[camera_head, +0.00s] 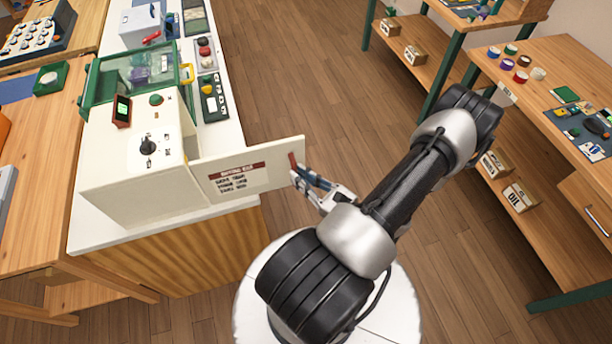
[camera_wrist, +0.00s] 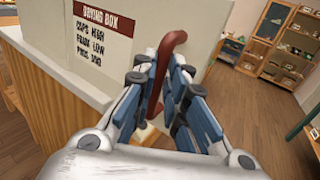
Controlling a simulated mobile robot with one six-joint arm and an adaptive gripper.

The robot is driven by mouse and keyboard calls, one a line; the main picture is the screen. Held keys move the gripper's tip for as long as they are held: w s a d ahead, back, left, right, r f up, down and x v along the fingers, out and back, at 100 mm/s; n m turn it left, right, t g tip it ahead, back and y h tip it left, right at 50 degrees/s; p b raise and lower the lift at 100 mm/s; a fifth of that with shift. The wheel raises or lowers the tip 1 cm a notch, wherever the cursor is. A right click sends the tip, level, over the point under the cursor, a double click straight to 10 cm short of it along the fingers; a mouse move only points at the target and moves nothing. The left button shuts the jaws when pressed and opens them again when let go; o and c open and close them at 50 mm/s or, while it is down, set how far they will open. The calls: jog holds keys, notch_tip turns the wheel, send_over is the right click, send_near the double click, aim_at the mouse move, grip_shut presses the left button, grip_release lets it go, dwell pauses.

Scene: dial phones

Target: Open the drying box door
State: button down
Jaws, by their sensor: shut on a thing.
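The drying box (camera_head: 135,160) is a cream box with a black dial on top, standing at the near end of the white counter. Its door (camera_head: 232,171) is swung open and sticks out to the right past the counter's edge. The door carries a label headed "DRYING BOX", also seen on the door in the wrist view (camera_wrist: 120,62). A dark red handle (camera_wrist: 157,80) stands at the door's free edge. My gripper (camera_head: 303,178) is shut on this handle, with its blue-grey fingers on both sides of it in the wrist view (camera_wrist: 165,85). The box's inside is hidden.
A green-framed clear case (camera_head: 130,75) and button panels (camera_head: 213,98) are on the white counter (camera_head: 235,125). A wooden workbench (camera_head: 560,75) with small jars stands at right, boxes on its shelf. The wooden floor (camera_head: 310,80) between is clear.

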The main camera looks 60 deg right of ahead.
jog(key=shift+w+a+y, duration=0.25)
jog(key=shift+a, duration=0.25)
jog(key=shift+w+a+y, duration=0.2)
jog(key=shift+a+y, duration=0.05)
jog(key=shift+a, duration=0.25)
jog(key=c, duration=2)
grip_release()
jog(key=shift+c, duration=0.2)
jog(key=shift+o, duration=1.4)
jog(key=shift+w+a+n, duration=0.15)
jog(key=shift+w+n, duration=0.15)
jog(key=shift+o, duration=0.8)
jog(key=v, duration=1.2)
jog(key=shift+s+d+f, duration=0.15)
jog(key=shift+s+d, duration=0.05)
jog(key=shift+d, duration=0.1)
